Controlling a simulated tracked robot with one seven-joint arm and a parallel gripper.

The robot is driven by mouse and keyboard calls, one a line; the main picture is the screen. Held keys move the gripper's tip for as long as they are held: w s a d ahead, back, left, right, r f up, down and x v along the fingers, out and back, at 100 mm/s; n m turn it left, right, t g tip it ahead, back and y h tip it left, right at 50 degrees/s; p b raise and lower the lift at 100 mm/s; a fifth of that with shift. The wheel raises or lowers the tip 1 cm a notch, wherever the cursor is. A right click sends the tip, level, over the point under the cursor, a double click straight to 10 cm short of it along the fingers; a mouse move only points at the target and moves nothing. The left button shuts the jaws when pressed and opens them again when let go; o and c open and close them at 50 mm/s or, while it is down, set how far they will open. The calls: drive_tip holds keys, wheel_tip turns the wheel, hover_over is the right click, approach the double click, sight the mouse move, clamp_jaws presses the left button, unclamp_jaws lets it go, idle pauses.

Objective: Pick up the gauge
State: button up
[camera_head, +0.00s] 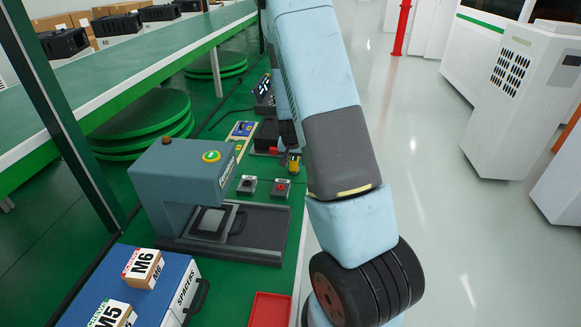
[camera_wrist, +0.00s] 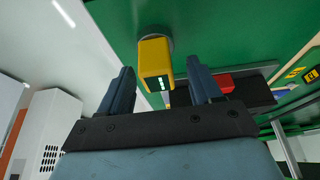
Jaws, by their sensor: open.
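The gauge is a small yellow block with a lit display in the wrist view (camera_wrist: 155,58), next to a round grey piece on the green table. It also shows in the head view (camera_head: 293,166), partly hidden by my arm. My gripper (camera_wrist: 160,68) is open, with one dark finger to each side of the gauge in the picture. I cannot tell how deep the gauge sits between the fingertips. In the head view my arm covers most of the gripper.
A grey press (camera_head: 180,190) stands on the green bench, left of the gauge. Two small button boxes (camera_head: 280,188) sit in front of the gauge. A blue case (camera_head: 180,285) with M5 and M6 boxes and a red tray (camera_head: 270,310) are nearer. Open floor lies right.

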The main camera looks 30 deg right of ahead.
drive_tip(key=shift+f, duration=0.1)
clamp_jaws()
idle(0.6)
